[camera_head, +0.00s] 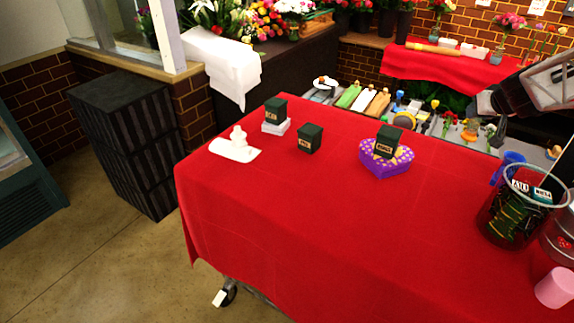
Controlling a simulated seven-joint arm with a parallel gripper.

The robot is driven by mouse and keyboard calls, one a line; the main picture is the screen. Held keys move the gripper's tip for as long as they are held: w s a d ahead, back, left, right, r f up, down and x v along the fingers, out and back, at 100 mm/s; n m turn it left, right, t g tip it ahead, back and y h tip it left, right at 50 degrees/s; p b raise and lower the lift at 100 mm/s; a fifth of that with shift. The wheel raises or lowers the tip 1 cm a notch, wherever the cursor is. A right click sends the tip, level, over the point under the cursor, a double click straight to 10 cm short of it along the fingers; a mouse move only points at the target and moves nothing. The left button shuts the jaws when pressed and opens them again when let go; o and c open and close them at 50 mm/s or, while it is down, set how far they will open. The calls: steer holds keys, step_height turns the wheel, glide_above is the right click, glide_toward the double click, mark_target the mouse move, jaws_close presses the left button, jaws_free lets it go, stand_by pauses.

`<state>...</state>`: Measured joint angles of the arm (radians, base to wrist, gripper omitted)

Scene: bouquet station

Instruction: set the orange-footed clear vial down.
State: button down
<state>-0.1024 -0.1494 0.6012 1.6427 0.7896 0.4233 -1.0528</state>
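I cannot make out an orange-footed clear vial in the head view. Part of my arm, grey with a dark rounded section, comes in at the upper right edge. No gripper fingers can be made out there, so I cannot see whether anything is held. The red-covered table (290,220) fills the middle. On it, one dark labelled box (276,111) sits on a white block (275,127), another dark box (310,138) stands directly on the cloth, and a third (389,141) sits on a purple heart-shaped box (386,162).
A white figure on a white cloth (236,153) lies at the table's left. A large clear container (515,208) with dark labelled contents, a blue item (507,165) and a pink cup (555,288) crowd the right. The table's front middle is clear. Tools and flowers stand behind.

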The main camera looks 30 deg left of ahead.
steer(key=shift+s+a+r, duration=0.1)
steer(key=shift+a+r, duration=0.1)
steer(key=shift+r, duration=0.9)
steer(key=s+a+n+g+y, duration=0.2)
steer(key=s+a+n, duration=0.1)
steer(key=s+a, duration=0.65)
steer(key=s+a+n+g+y, duration=0.1)
steer(key=s+a+n+g, duration=0.15)
steer(key=s+a, duration=0.7)
steer(key=s+a+n+g+y, duration=0.3)
steer(key=s+a+n, duration=0.5)
steer(key=s+a, duration=1)
step_height(320, 180, down, 10)
steer(key=s+d+g, duration=0.1)
steer(key=shift+s+h, duration=0.25)
steer(key=shift+h, duration=0.15)
steer(key=shift+r, duration=0.1)
steer(key=w+a+f, duration=0.1)
steer(key=w+a, duration=0.9)
steer(key=a, duration=0.1)
steer(key=shift+f, duration=0.2)
steer(key=shift+w+a, duration=0.1)
